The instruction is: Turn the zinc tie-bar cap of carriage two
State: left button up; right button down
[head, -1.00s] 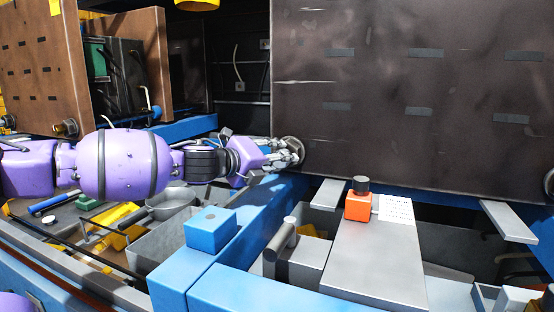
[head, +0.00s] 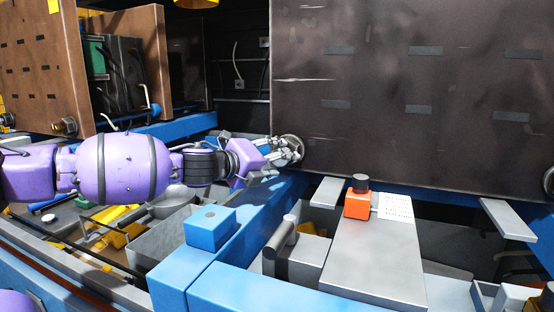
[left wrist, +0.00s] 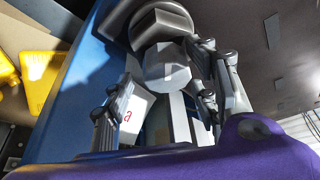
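The cap at the lower left corner of the large dark panel is a grey round flange with a faceted knob (head: 292,148); it also shows in the left wrist view (left wrist: 166,66). My left gripper (head: 284,152) reaches it from the left. In the left wrist view, the fingers of my left gripper (left wrist: 163,88) stand open on either side of the faceted knob. A gap shows on the left finger's side; whether the right finger touches it I cannot tell. My right gripper is out of view.
The dark panel (head: 410,90) stands right of the hand. A blue beam (head: 255,225) runs below it. An orange block with a dark knob (head: 358,203) sits on a grey plate (head: 375,265). A brown panel with a brass cap (head: 65,127) is at left.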

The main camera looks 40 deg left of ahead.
pick_arm(q)
jog(key=shift+r, duration=0.2)
jog(key=shift+w+a+r, duration=0.15)
jog(key=shift+r, duration=1.8)
notch_tip(320, 180, up, 6)
jog(key=shift+d+r, duration=0.1)
jog(key=shift+d, duration=0.1)
